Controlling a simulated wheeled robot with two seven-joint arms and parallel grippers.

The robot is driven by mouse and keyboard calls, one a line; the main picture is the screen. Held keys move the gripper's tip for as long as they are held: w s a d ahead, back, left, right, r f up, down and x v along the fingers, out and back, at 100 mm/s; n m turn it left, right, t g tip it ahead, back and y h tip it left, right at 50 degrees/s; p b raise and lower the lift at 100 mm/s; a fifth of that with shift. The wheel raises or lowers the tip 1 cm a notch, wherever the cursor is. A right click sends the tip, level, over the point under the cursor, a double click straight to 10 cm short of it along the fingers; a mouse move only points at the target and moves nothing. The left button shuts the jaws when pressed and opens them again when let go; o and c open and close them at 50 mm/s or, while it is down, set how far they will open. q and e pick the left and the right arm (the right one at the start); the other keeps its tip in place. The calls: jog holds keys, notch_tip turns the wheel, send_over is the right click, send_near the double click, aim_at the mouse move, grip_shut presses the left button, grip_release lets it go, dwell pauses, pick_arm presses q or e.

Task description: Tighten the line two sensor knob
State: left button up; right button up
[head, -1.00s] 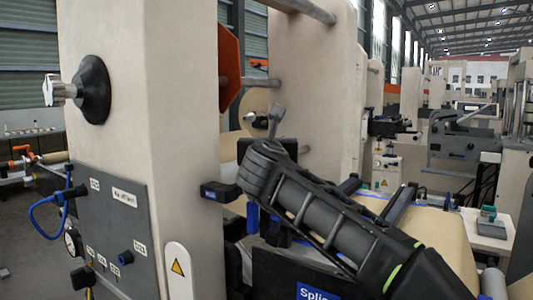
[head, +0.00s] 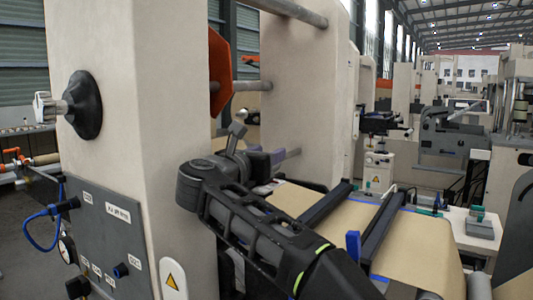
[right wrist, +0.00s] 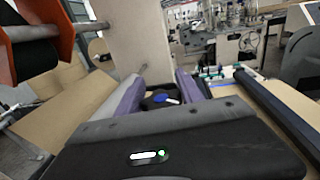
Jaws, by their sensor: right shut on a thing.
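My right gripper (right wrist: 160,98) shows from behind in the right wrist view, with its two purple-grey fingers reaching forward. Between them is a dark round knob (right wrist: 158,102) with a blue and white mark, apparently the line two sensor knob. The fingers are shut on it, though their contact is partly hidden by the gripper body. In the head view, the right gripper (head: 275,160) is just beyond my dark wrist, right of the pale machine column. The knob is hidden there. My left gripper is not in view.
The pale column (head: 125,150) stands close on the left, with a grey panel (head: 107,235) and a black handle (head: 84,104). An orange plate (head: 220,72) is above my wrist. Brown web (head: 410,250) runs over dark rollers (head: 385,225) on the right.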

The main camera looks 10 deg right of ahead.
jog(key=shift+r, duration=0.3)
jog(key=o, duration=1.1)
jog(key=shift+s+a, duration=0.1)
jog(key=shift+o, duration=1.1)
jog(key=shift+f, duration=0.15)
jog(key=shift+s+a+f, duration=0.1)
jog(key=shift+s+a, duration=0.1)
jog(key=b+v, duration=0.2)
jog(key=v, duration=0.4)
jog(key=shift+s+a, duration=0.3)
jog(key=shift+s, duration=0.15)
jog(key=shift+o, duration=0.4)
